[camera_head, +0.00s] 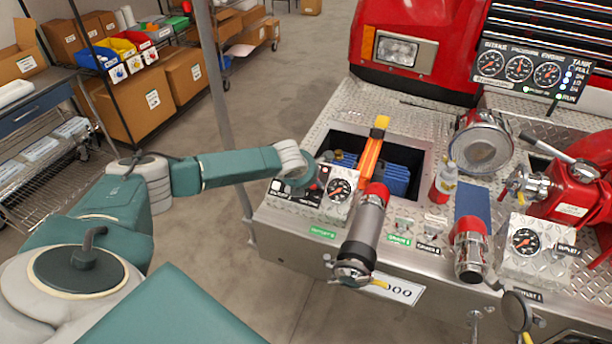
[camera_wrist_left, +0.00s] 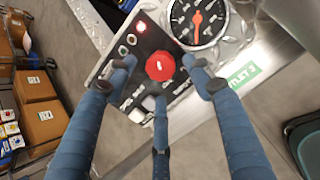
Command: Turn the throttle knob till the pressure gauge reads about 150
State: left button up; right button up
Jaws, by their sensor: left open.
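The red round throttle knob (camera_wrist_left: 160,66) sits on a black control panel (camera_wrist_left: 130,78) in the left wrist view. My left gripper (camera_wrist_left: 160,78) is open, with its three blue fingers spread around the knob; whether they touch it I cannot tell. The pressure gauge (camera_wrist_left: 183,12) is right beside the panel, black-faced with an orange needle; its numbers are too small to read. In the head view the gauge (camera_head: 340,190) shows to the right of my left wrist, which hides most of the panel. My right gripper is not in view.
A vertical grey pole (camera_head: 215,80) rises near my left arm. A second gauge (camera_head: 525,241) sits further right. Shelves with boxes stand at left.

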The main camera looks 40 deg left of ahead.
pick_arm(q)
jog(key=v, duration=0.7)
jog(key=shift+s+r, duration=0.2)
jog(key=shift+r, duration=0.15)
jog(key=shift+s+f, duration=0.1)
jog(key=shift+f, duration=0.05)
